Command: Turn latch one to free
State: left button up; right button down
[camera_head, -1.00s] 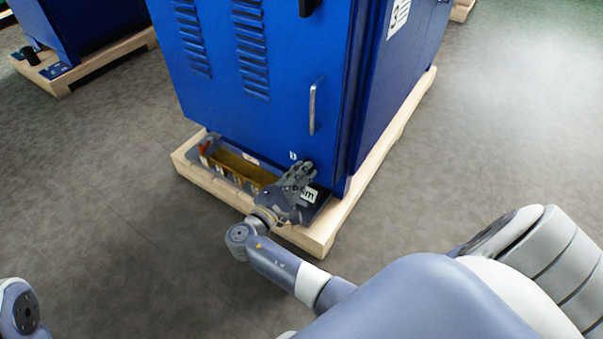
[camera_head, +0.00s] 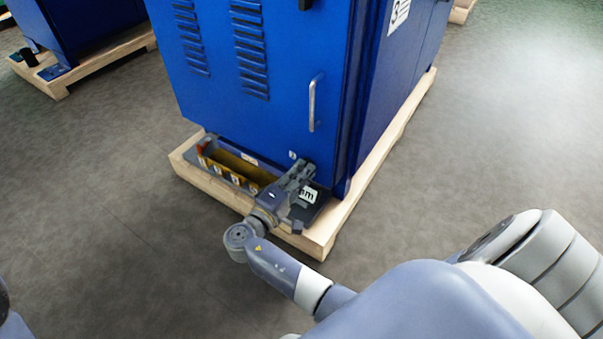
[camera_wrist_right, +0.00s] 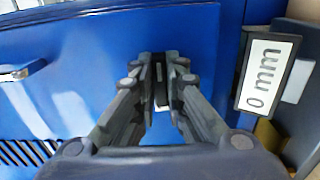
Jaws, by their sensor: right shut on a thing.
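The blue cabinet (camera_head: 250,100) stands on a wooden pallet. My right gripper (camera_head: 303,172) is low at the front right of the cabinet, by its bottom edge. In the right wrist view, my right gripper (camera_wrist_right: 160,82) has its fingers closed around a small dark upright piece (camera_wrist_right: 161,84) against the blue panel, which looks like a latch. Its number cannot be read, and the fingers hide part of it. My left gripper is not in view.
A yellow-lined tray (camera_head: 235,167) with several numbered tags lies along the cabinet foot. A door handle (camera_head: 313,103) is above. The pallet edge (camera_head: 318,240) is below; open floor (camera_head: 110,200) lies left.

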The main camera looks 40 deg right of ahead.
jog(key=c, duration=1.6)
grip_release()
jog(key=shift+c, duration=0.2)
jog(key=v, duration=0.7)
jog(key=shift+s+a, duration=0.15)
jog(key=shift+a, duration=0.1)
